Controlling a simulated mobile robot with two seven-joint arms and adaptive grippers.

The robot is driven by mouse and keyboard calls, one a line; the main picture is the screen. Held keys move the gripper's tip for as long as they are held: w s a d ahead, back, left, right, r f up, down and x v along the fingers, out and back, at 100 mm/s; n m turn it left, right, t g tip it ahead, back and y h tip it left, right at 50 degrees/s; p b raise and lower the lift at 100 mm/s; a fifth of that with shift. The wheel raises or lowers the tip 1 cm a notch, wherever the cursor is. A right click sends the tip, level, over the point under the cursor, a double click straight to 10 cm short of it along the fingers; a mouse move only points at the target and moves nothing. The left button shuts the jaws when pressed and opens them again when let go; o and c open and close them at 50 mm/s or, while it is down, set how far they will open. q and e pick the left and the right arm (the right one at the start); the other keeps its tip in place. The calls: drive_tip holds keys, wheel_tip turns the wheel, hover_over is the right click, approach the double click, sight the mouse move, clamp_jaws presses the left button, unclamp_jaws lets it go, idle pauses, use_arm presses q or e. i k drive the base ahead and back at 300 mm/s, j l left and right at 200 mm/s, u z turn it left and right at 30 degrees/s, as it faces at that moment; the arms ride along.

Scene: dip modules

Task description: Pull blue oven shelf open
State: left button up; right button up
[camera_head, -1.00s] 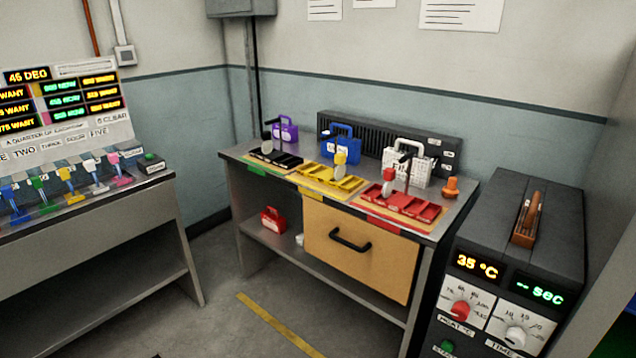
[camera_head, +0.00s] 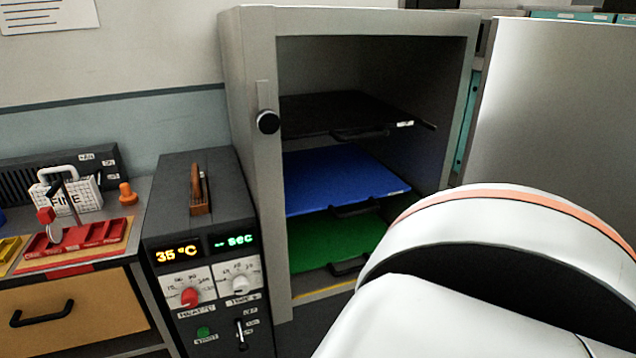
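The oven (camera_head: 246,75) is a grey cabinet in the middle of the head view, with its door (camera_head: 565,110) swung open to the right. The blue shelf (camera_head: 335,178) is the middle one inside, with a dark handle (camera_head: 356,208) at its front edge. A black shelf (camera_head: 340,108) is above it and a green shelf (camera_head: 325,240) below. The blue shelf appears pushed in, level with the others. A white arm link of mine with an orange stripe fills the lower right and hides part of the oven's lower right side. Neither gripper is in view.
A dark control box (camera_head: 180,230) with "35 °C" and "-- SEC" displays stands left of the oven. A bench with a red tray (camera_head: 85,238), a white basket (camera_head: 70,197) and a drawer (camera_head: 75,310) is farther left.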

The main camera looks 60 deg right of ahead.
sight(332, 176)
drive_tip(key=z, duration=1.95)
